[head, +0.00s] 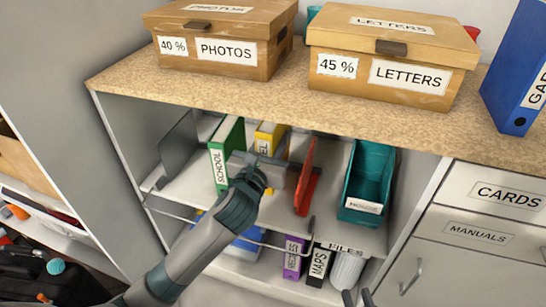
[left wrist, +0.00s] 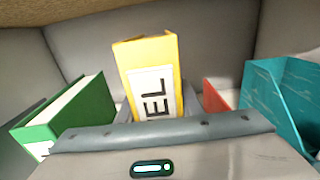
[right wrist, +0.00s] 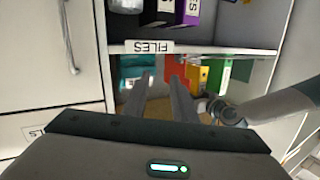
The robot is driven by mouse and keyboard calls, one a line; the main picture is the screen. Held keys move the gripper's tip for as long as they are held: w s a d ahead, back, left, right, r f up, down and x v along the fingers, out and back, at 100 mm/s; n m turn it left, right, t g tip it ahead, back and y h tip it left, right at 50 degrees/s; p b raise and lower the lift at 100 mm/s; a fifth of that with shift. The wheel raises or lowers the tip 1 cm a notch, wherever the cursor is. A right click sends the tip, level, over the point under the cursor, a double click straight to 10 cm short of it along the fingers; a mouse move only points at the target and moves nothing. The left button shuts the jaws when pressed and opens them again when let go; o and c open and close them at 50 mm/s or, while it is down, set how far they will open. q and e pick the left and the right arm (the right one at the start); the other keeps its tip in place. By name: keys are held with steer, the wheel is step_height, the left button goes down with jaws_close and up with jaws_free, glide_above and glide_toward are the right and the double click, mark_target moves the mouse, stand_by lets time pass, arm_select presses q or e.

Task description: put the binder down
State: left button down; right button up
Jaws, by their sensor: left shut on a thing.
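A yellow binder (head: 268,137) stands upright inside the upper open compartment, between a green binder (head: 227,152) and a red thing (head: 306,177). In the left wrist view the yellow binder (left wrist: 148,70) shows its white label with the letters "EL". My left gripper (head: 262,163) reaches into the compartment and is shut on the yellow binder; the gripper hides its lower part, so I cannot tell whether it touches the shelf. My right gripper (head: 357,298) is at the bottom edge of the head view. In the right wrist view its fingers (right wrist: 160,85) are apart with nothing between them.
A teal holder (head: 369,185) stands at the right of the compartment and a grey bookend (head: 179,148) at its left. Boxes marked PHOTOS (head: 222,30) and LETTERS (head: 390,50) sit on the countertop (head: 300,92). Purple (head: 292,257) and black (head: 318,265) binders stand on the shelf below.

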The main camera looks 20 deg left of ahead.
arm_select(q)
steer(key=shift+f, duration=0.6)
arm_select(e)
steer(key=shift+a+r+t, duration=0.2)
steer(key=shift+r+t, duration=0.4)
steer(key=shift+r, duration=0.4)
